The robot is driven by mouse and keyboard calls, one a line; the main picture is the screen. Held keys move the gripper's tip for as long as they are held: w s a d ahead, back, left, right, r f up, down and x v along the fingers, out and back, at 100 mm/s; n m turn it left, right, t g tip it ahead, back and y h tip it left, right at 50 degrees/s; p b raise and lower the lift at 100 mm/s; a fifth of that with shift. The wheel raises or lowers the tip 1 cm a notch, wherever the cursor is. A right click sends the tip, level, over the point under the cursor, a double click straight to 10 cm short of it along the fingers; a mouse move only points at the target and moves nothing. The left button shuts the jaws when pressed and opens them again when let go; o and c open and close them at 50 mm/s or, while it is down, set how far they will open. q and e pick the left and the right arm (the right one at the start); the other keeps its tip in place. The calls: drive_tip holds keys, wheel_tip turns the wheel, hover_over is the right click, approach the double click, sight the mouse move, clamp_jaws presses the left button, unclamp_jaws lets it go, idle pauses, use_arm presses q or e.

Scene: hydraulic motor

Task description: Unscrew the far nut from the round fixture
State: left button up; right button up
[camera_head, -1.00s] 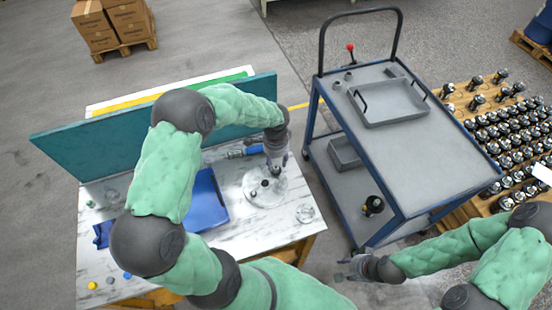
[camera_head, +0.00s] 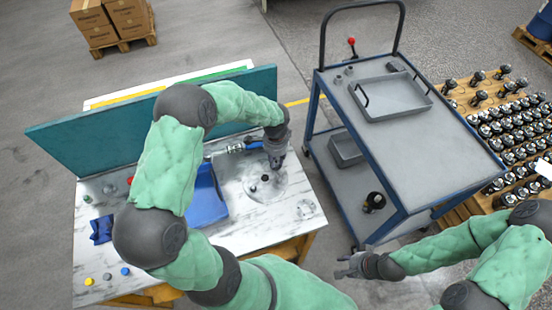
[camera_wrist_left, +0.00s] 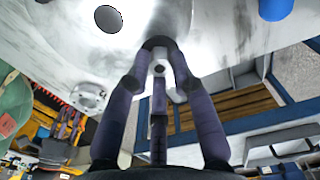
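The round fixture (camera_head: 277,194) is a pale disc on the marbled worktop, with dark upright parts, including a middle one (camera_head: 265,178) and a nearer one (camera_head: 253,187). My left gripper (camera_head: 277,168) points down over the disc's far right side. The far nut is hidden by the fingers in the head view. In the left wrist view my left fingers (camera_wrist_left: 160,45) come close together at the pale surface; whether they clamp the nut does not show. A dark round top (camera_wrist_left: 108,18) stands beside them. My right gripper (camera_head: 343,266) has spread fingers, empty, off the table's right side.
A blue tray (camera_head: 207,212) lies left of the fixture, and a blue-handled tool (camera_head: 240,148) behind it. A teal panel (camera_head: 95,135) closes the back. A trolley (camera_head: 425,150) stands to the right.

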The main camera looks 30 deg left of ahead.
use_arm(q)
clamp_jaws()
drive_tip(key=shift+f+n+b, duration=0.1)
drive_tip(key=shift+n+b, duration=0.5)
drive_tip(key=shift+n, duration=0.4)
drive_tip(key=shift+n+b, duration=0.45)
drive_tip(key=shift+n, duration=1.45)
drive_tip(key=n+b, duration=0.1)
drive_tip(key=n, duration=0.1)
drive_tip(key=shift+n+b, duration=0.35)
drive_tip(key=shift+n, duration=0.05)
drive_tip(key=n, duration=0.2)
drive_tip(key=shift+n+b, duration=0.3)
drive_tip(key=shift+b, duration=0.1)
